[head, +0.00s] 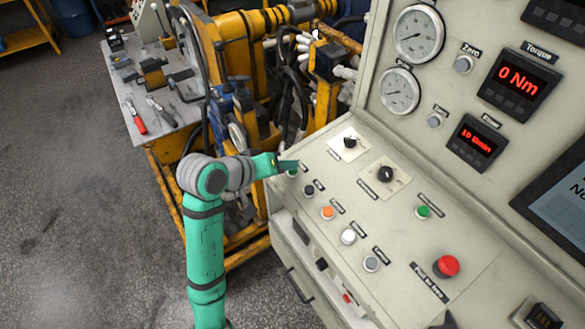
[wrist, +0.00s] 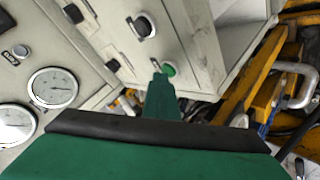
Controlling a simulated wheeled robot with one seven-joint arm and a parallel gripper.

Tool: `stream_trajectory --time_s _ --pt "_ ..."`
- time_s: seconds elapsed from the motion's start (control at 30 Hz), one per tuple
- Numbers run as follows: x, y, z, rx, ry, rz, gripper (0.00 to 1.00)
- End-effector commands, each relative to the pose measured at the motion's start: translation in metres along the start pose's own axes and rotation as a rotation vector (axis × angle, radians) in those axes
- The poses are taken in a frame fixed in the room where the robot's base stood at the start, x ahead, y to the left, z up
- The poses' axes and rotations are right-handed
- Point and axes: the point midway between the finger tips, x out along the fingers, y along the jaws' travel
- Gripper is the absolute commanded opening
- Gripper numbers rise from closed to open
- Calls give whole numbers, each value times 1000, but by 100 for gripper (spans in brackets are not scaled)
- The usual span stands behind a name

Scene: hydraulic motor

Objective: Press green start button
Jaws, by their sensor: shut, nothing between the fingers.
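My gripper (head: 290,164) is shut and empty, its tip at the far left corner of the sloped control panel (head: 330,180). Right at the tip is a small green button (head: 293,173), partly covered by the gripper. In the wrist view this green button (wrist: 169,69) shows just beyond and slightly right of the gripper tip (wrist: 161,78). I cannot tell whether they touch. A second green button (head: 423,211) sits farther right on the panel, well apart from my gripper.
Two black rotary knobs (head: 386,174) (head: 349,142), an orange button (head: 327,212), a white button (head: 348,237) and a red mushroom button (head: 447,266) stand on the panel. Gauges (head: 418,34) rise behind. A yellow machine frame (head: 240,30) with hoses lies close beyond.

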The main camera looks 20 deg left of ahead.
Motion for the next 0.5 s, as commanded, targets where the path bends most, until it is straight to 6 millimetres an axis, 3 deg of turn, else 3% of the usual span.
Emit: stream_trajectory --time_s 0.5 --pt "-10 10 -6 2 -2 2 0"
